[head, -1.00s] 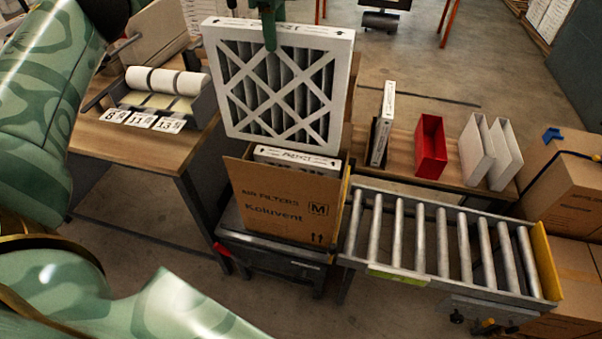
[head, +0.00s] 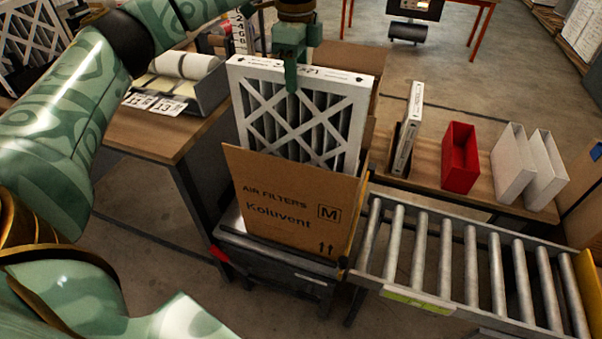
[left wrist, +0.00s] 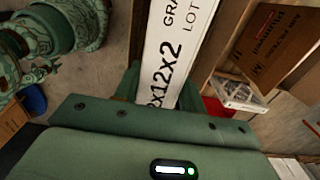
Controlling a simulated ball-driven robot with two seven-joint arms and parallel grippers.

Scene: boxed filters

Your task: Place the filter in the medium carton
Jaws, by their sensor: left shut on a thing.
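The filter (head: 300,122) has a white frame with a diamond lattice over dark pleats. My left gripper (head: 291,80) is shut on its top edge and holds it upright. The filter's lower part is hidden behind the front wall of the open medium carton (head: 285,210), marked "M", so it is at least partly inside the carton. In the left wrist view the filter's printed white edge (left wrist: 172,60) runs up from between the fingers. The other filter seen in the carton earlier is hidden now. My right gripper is not in view.
The carton stands on a dark stand beside a roller conveyor (head: 455,265). Behind are a red bin (head: 460,160), white bins (head: 513,165) and a thin upright box (head: 408,130). A label dispenser (head: 185,85) sits on the left table.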

